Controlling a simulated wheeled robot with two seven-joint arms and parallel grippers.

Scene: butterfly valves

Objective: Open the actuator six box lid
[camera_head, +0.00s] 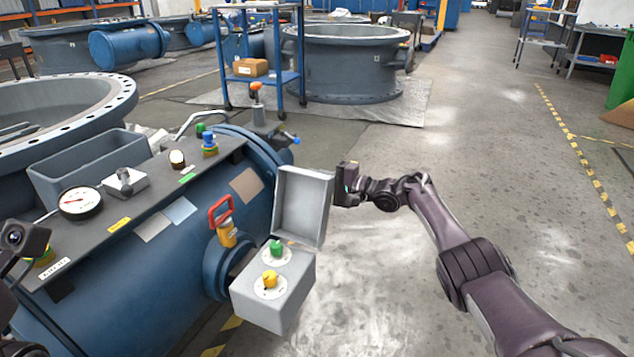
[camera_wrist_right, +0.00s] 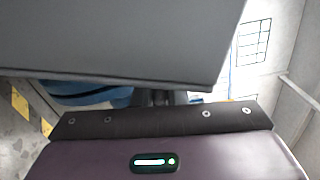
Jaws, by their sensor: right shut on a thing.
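The grey actuator box (camera_head: 280,290) is at the front end of the blue valve body. Its lid (camera_head: 303,205) stands up, swung open, and shows its inner face. A green knob (camera_head: 276,249) and a yellow knob (camera_head: 270,279) show on the box's exposed top. My right gripper (camera_head: 336,198) is at the lid's right edge, shut on it. In the right wrist view the lid (camera_wrist_right: 120,40) fills the upper left above the gripper body, and the fingertips are mostly hidden behind it. A dark part of my left arm shows at the left edge; its fingers cannot be made out.
A red-handled yellow lever (camera_head: 224,222) stands left of the lid. A panel with a gauge (camera_head: 80,203), knobs and a grey bin (camera_head: 90,165) runs along the blue body. Open floor (camera_head: 390,280) lies to the right of the box. A blue cart (camera_head: 262,75) stands behind.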

